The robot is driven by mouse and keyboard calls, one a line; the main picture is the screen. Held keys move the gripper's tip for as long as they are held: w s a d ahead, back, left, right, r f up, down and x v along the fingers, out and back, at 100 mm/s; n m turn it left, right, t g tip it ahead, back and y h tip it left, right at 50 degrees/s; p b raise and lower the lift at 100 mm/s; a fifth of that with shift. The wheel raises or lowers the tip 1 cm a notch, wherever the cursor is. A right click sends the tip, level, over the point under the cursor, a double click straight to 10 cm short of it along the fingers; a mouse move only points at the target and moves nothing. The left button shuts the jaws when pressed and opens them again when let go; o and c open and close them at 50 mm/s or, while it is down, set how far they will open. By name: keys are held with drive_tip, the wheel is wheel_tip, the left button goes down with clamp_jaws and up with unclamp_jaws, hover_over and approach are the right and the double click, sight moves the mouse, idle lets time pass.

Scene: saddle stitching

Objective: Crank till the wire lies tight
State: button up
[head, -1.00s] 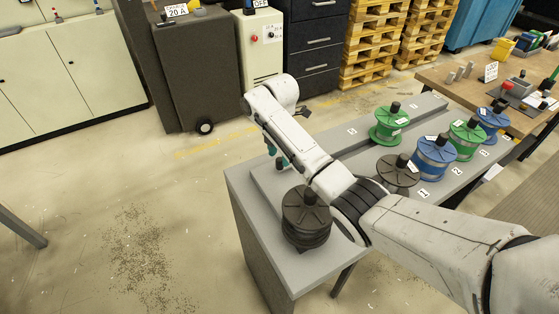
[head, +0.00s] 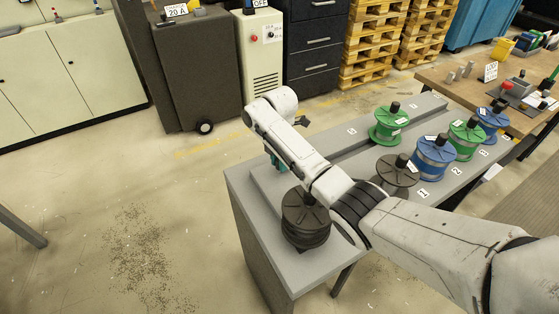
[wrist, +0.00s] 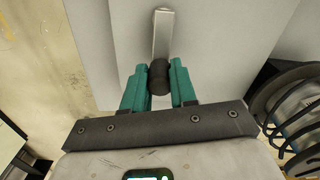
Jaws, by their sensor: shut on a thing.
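My gripper (wrist: 158,82) has its teal fingers on both sides of a black knob (wrist: 159,78) and is shut on it. The knob sits at the end of a flat metal crank arm (wrist: 163,35), which runs up in the wrist view over a grey surface. In the head view my gripper (head: 277,162) is low at the left end of the grey bench (head: 262,205), mostly behind my arm, and the crank is hidden. A dark spool (head: 306,222) stands at the bench's near end. I cannot make out the wire or its tension.
A brown spool (head: 397,172), green spools (head: 388,126) and blue spools (head: 434,158) stand along the bench to the right, by number labels. A wooden table (head: 450,80) is behind them. The floor (head: 130,220) at left is clear except for dark specks.

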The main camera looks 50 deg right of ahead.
clamp_jaws()
drive_tip(key=shift+w, duration=0.1)
